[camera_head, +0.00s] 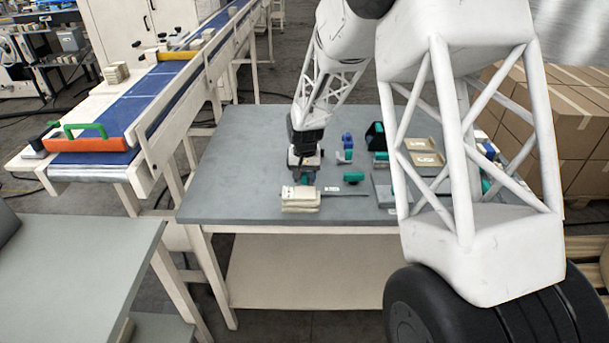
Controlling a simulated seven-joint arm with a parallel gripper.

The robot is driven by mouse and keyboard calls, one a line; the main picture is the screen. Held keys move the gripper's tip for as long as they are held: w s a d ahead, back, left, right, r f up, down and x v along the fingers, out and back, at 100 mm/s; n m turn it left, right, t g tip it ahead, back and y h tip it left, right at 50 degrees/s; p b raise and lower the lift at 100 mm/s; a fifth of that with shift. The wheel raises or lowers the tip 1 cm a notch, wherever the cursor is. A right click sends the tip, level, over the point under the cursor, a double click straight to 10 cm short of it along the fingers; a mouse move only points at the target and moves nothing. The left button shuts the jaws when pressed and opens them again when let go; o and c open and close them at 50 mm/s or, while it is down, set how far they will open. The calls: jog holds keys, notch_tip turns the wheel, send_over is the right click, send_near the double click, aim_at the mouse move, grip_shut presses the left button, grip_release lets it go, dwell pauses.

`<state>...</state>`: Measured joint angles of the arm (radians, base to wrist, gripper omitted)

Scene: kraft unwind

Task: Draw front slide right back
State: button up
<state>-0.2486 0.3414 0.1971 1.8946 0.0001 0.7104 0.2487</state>
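My gripper (305,177) points down over the grey table (245,150), just behind a cream block (300,201). Its fingers are small and dark here, and I cannot tell whether they are open or shut, or whether they touch the block. The cream block looks layered, with small marks on its top, and a thin dark rod (345,194) runs right from it. A green piece (353,178) lies just behind the rod. I cannot tell for sure which part is the front slide; the right of the table is partly hidden by my arm.
Behind the green piece stand a blue item (347,141) and a dark teal-edged holder (375,137). Tan trays (427,159) lie further right, partly behind my arm. A blue conveyor (165,90) runs along the left. The table's left part is clear.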

aim_at(305, 172)
jog(key=shift+r, duration=0.15)
notch_tip(305, 172, up, 7)
jog(key=shift+r, duration=0.3)
dwell(0.5)
dwell(0.3)
